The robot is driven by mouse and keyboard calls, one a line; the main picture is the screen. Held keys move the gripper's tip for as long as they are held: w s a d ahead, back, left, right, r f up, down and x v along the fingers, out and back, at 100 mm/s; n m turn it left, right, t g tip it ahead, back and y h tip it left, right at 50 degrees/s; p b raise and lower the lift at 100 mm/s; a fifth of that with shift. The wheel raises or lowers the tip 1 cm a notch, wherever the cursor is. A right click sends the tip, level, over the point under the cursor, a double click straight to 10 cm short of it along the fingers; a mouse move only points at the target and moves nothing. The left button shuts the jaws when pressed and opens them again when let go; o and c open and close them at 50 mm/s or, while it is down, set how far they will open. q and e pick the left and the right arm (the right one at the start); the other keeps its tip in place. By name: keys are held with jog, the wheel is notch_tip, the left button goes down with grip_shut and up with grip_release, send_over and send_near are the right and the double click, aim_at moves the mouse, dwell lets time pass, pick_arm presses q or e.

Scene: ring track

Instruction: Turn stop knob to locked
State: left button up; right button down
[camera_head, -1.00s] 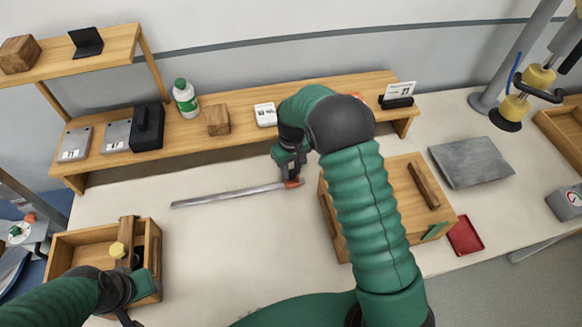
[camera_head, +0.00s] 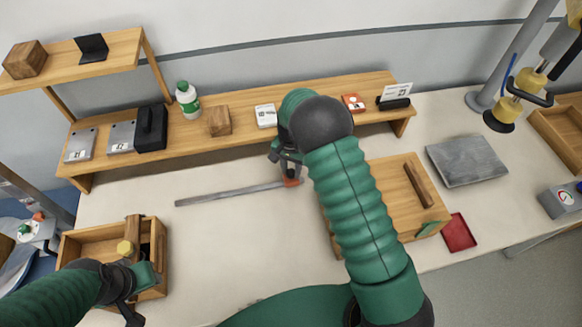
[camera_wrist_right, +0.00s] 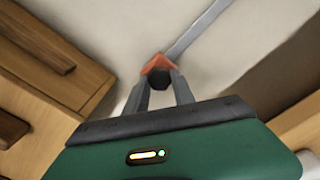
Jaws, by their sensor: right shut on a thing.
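A grey metal track (camera_head: 230,194) lies flat on the table, with an orange stop (camera_head: 292,183) at its right end. In the right wrist view the track (camera_wrist_right: 195,35) runs up to the right from the orange stop (camera_wrist_right: 158,62). A dark knob (camera_wrist_right: 159,78) sits at the stop between my right fingertips. My right gripper (camera_wrist_right: 160,84) is shut on the knob, which my gripper mostly hides in the head view. The knob's marking is not readable. My left gripper (camera_head: 140,296) is at the lower left, by the wooden box; its jaw opening is unclear.
A wooden case (camera_head: 400,190) lies right of the stop, partly behind my right arm. A shelf (camera_head: 240,140) runs behind. The table between is clear.

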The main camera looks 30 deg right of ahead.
aim_at(291, 172)
jog(key=m+p, duration=0.1)
jog(key=m, duration=0.3)
jog(key=shift+m, duration=0.3)
jog(key=shift+m+p, duration=0.55)
jog(key=shift+m, duration=1.05)
jog(key=c, duration=1.1)
grip_release()
jog(key=shift+o, duration=0.2)
jog(key=shift+r, duration=0.1)
notch_tip(291, 172, up, 16)
jog(key=b, duration=0.1)
jog(key=shift+r, duration=0.25)
